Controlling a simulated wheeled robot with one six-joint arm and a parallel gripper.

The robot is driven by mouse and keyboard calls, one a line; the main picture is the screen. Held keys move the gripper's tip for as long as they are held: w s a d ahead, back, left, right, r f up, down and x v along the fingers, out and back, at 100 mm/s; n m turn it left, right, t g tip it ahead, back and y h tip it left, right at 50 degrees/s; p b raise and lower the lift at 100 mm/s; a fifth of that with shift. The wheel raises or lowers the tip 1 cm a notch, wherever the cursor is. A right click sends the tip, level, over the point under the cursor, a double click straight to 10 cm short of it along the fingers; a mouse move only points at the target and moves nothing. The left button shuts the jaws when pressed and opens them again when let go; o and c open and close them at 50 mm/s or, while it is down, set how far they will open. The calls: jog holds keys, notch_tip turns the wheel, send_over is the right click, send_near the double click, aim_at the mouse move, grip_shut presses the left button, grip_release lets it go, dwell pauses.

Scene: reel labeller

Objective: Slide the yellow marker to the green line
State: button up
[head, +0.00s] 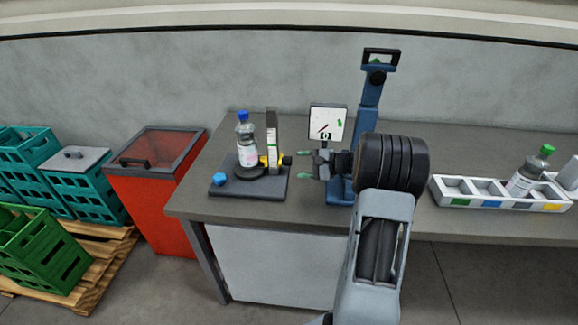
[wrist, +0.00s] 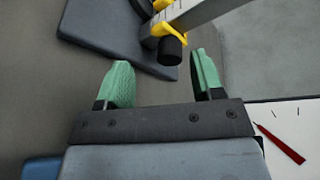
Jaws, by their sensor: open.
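The yellow marker (head: 280,158) sits low on an upright pale scale post (head: 272,128), with a black knob (head: 287,160) on its right. In the wrist view the yellow marker (wrist: 176,28) and its black knob (wrist: 171,50) lie just beyond my fingertips, at the post (wrist: 196,12) with its tick marks. A small green line (head: 272,146) seems to cross the post above the marker; it is too small to be sure. My gripper (head: 304,165) is open and empty, to the right of the knob and apart from it. Its green fingers (wrist: 160,74) point toward the knob.
A bottle with a blue cap (head: 247,145) stands on the dark base (head: 262,193) left of the post. A white dial panel (head: 327,121) and blue stand (head: 369,105) are near my gripper. A divided tray (head: 480,203) is at right. A red bin (head: 158,190) stands left.

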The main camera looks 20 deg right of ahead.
aim_at(289, 161)
jog(key=shift+w+d+f+m+t, duration=0.15)
jog(key=shift+w+d+f+t, duration=0.1)
jog(key=shift+d, duration=0.15)
jog(key=shift+w+d+f+m+t, duration=0.15)
jog(key=shift+d+f+t, duration=0.1)
jog(key=shift+d, duration=0.15)
jog(key=shift+w+d+f, duration=0.1)
jog(key=shift+w+d, duration=0.05)
jog(key=shift+w, duration=0.15)
jog(key=shift+t, duration=0.3)
jog(key=shift+p+x, duration=0.4)
jog(key=shift+x, duration=3)
jog(key=shift+d, duration=0.15)
